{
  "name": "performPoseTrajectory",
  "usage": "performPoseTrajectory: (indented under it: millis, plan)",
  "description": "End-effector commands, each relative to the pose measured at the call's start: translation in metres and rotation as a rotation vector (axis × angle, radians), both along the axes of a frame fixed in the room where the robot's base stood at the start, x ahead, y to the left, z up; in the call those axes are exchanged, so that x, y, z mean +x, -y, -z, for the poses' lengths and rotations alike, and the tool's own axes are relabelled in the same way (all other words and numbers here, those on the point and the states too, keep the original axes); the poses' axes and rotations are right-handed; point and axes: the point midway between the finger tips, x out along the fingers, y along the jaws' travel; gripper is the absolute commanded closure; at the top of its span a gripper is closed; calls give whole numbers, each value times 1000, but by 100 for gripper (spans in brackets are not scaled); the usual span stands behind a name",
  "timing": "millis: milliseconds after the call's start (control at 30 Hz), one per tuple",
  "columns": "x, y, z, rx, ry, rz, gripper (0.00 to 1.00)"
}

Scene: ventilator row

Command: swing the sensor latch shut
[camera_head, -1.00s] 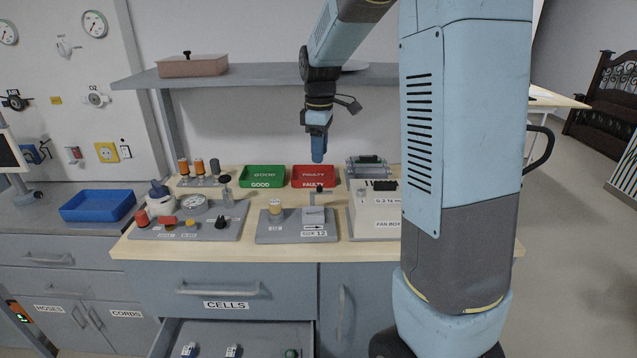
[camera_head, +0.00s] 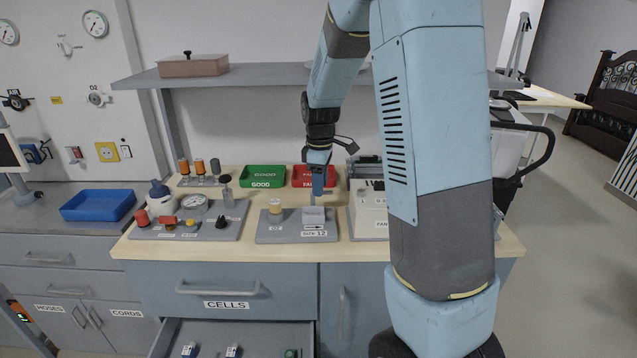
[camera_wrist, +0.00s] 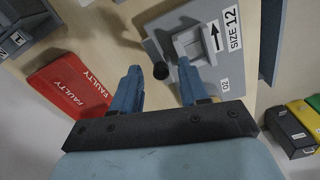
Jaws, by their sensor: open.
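The sensor fixture is a grey board (camera_head: 265,238) with a pale round cap (camera_head: 275,206) at left and a pale block (camera_head: 313,214) beside a black arrow and a "SIZE 12" label. The wrist view shows the block and frame (camera_wrist: 195,42), and a round black knob (camera_wrist: 161,71) near it. I take the knob to be the latch's handle. My gripper (camera_head: 318,193) points down just above the block. In the wrist view my gripper (camera_wrist: 160,68) is open, with the knob between its fingertips. I cannot tell whether they touch it. In the head view my fingers hide the knob.
A green GOOD tray (camera_head: 263,177) and a red FAULTY tray (camera_head: 306,178) stand behind the board. A grey panel with a gauge (camera_head: 194,207) is to the left. The fan box (camera_head: 369,212) is close on the right, partly behind my arm. A shelf (camera_head: 240,75) hangs above.

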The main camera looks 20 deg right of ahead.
Motion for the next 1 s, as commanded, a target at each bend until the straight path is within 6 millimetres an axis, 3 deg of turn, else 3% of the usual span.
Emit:
performPoseTrajectory:
  millis: [500,1000]
  plan:
    - [0,0,-1,0,1,1,100]
    - [-1,-2,-1,1,3,75,100]
